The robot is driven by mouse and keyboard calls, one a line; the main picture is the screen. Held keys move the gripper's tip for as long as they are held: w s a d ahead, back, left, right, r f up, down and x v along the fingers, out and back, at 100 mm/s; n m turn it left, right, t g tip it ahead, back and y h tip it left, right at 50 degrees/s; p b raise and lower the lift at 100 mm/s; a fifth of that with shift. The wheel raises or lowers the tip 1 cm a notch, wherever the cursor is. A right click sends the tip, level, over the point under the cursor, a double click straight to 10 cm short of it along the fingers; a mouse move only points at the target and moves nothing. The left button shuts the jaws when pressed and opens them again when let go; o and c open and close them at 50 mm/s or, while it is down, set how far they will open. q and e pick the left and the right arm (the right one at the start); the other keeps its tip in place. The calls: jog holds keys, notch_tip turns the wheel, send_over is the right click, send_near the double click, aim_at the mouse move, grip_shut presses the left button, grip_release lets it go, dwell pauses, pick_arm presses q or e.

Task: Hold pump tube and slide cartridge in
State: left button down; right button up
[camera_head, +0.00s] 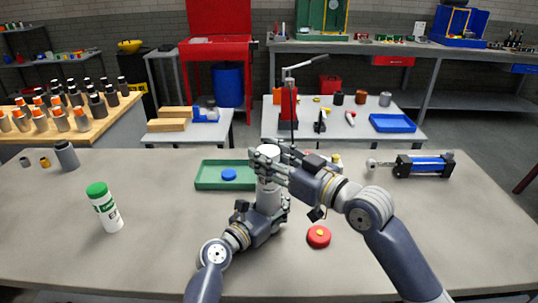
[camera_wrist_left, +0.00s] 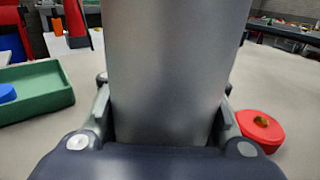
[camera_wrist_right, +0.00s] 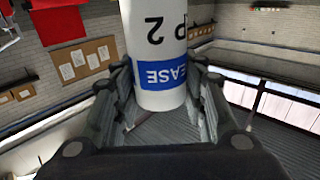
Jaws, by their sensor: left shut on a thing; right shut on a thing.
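The pump tube (camera_head: 267,188) is a grey metal cylinder standing upright near the middle of the front table. My left gripper (camera_head: 267,205) is shut around it; the tube (camera_wrist_left: 168,75) fills the middle of the left wrist view. My right gripper (camera_head: 271,160) is just above, shut on the cartridge, whose white end (camera_head: 267,147) shows over the fingers. In the right wrist view the cartridge (camera_wrist_right: 160,60) is white with a blue label band, held near one end. Its lower end is hidden, so I cannot tell whether it is inside the tube.
A green tray (camera_head: 207,185) with a blue cap (camera_head: 229,175) lies behind left. A red cap (camera_head: 318,237) lies right of the left gripper. A black-and-blue cylinder device (camera_head: 425,165) lies right. The front left table is clear.

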jog(key=shift+f, duration=1.7)
dwell(2.2)
jog(key=o, duration=1.3)
jog(key=shift+f, duration=0.1)
jog(key=v, duration=1.2)
jog(key=shift+s, duration=0.1)
pick_arm(q)
jog(key=c, duration=0.8)
grip_release()
jog(key=shift+c, duration=0.2)
